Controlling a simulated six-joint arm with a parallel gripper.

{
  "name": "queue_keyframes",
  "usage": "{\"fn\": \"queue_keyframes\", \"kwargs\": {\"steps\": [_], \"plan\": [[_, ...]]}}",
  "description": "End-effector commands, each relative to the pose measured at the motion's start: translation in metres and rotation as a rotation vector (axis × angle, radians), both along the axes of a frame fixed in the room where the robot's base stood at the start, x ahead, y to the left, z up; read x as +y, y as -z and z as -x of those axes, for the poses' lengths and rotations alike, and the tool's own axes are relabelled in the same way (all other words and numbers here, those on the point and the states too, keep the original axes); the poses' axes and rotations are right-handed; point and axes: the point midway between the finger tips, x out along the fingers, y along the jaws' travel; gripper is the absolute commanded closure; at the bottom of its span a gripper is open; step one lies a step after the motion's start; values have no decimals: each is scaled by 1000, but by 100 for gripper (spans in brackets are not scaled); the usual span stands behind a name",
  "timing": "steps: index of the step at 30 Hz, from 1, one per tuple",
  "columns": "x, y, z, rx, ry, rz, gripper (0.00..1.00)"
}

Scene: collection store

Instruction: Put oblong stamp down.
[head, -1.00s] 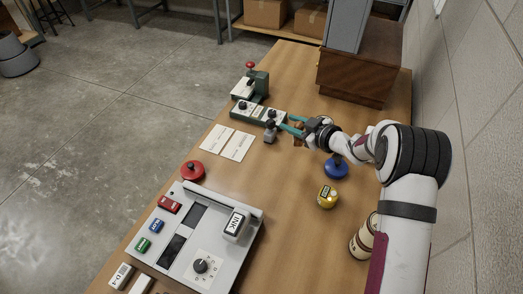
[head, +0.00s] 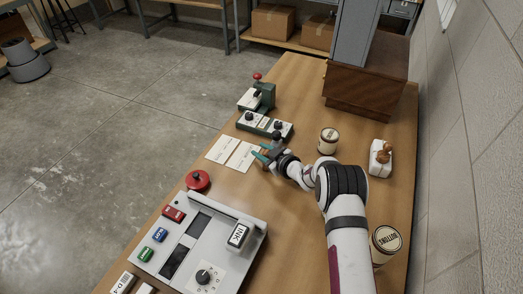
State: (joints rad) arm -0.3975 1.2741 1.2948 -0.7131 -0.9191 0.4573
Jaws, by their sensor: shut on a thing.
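My gripper (head: 261,154), with teal fingers, is low over the right one of two pale cards (head: 243,156). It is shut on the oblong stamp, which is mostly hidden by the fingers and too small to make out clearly. I cannot tell whether the stamp touches the card or table. A dark knobbed stamp (head: 277,138) stands just beyond the gripper, beside the grey-green rack (head: 286,129) with black knobs.
A green press with a red knob (head: 264,95) stands behind the rack. A red round knob (head: 198,180) and a grey console (head: 245,213) are in front. A cream jar (head: 328,141), a white block (head: 381,160) and a button jar (head: 386,243) stand right.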

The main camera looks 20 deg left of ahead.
Motion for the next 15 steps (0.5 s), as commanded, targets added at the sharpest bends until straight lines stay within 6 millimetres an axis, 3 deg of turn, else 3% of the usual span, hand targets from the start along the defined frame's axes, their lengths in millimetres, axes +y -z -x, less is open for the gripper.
{"fn": "queue_keyframes", "kwargs": {"steps": [1,2,6,15], "plan": [[0,2,0,0,0,0,100],[0,1,0,0,0,0,60],[0,1,0,0,0,0,36],[0,-3,0,-1,0,0,36]]}}
